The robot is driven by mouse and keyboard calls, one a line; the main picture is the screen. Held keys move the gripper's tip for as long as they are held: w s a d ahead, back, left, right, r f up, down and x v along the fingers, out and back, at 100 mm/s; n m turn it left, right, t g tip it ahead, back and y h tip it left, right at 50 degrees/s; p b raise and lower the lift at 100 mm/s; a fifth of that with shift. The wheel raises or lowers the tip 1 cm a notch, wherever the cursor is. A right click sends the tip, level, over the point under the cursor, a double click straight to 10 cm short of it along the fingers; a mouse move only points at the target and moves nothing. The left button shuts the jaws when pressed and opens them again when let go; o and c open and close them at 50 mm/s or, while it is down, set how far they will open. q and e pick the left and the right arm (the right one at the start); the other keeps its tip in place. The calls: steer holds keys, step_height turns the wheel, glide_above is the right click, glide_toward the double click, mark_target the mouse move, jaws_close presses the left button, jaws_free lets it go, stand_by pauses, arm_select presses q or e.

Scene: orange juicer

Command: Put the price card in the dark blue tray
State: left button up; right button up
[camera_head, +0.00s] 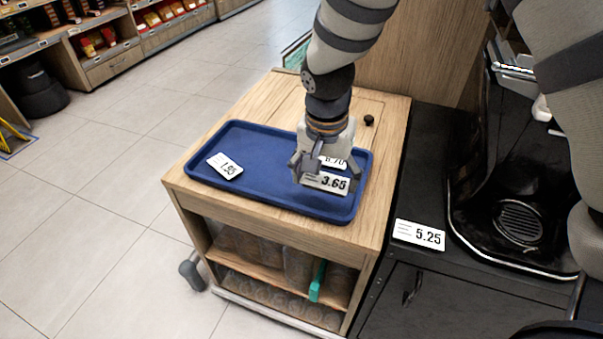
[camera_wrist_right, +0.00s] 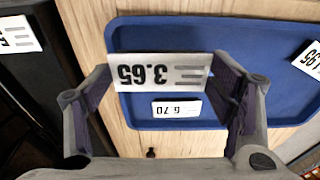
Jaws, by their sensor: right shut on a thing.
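The dark blue tray (camera_head: 262,146) lies on a wooden cabinet top. My right gripper (camera_head: 324,176) is over the right part of the tray, shut on a white price card reading 3.65 (camera_head: 326,183). In the right wrist view the 3.65 card (camera_wrist_right: 158,72) sits between both fingertips (camera_wrist_right: 160,78). A card reading 6.70 (camera_head: 334,162) lies in the tray, partly hidden by my gripper; it shows whole in the right wrist view (camera_wrist_right: 177,108). A card reading 1.95 (camera_head: 225,166) lies at the tray's left. My left gripper is not in view.
A card reading 5.25 (camera_head: 419,235) is on the black counter (camera_head: 385,215) to the right, beside a black drip tray with a round grate (camera_head: 519,221). A small black knob (camera_head: 369,119) stands on the wooden top behind the blue tray. The tray's middle is bare.

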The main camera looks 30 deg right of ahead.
mark_target(321, 173)
steer(key=f, duration=0.1)
steer(key=w+f, duration=0.2)
steer(key=shift+w+d+f+b, duration=0.25)
steer(key=shift+d+f+b, duration=0.05)
steer(key=shift+d, duration=0.05)
step_height(321, 173, down, 3)
steer(key=shift+w+d+r, duration=0.1)
steer(key=shift+w, duration=0.05)
steer(key=shift+w+f, duration=0.1)
steer(key=shift+f, duration=0.25)
steer(key=shift+r, duration=0.2)
steer(key=shift+c, duration=0.5)
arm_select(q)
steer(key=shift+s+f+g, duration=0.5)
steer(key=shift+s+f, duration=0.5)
arm_select(e)
steer(key=shift+f, duration=0.15)
steer(key=o, duration=1.1)
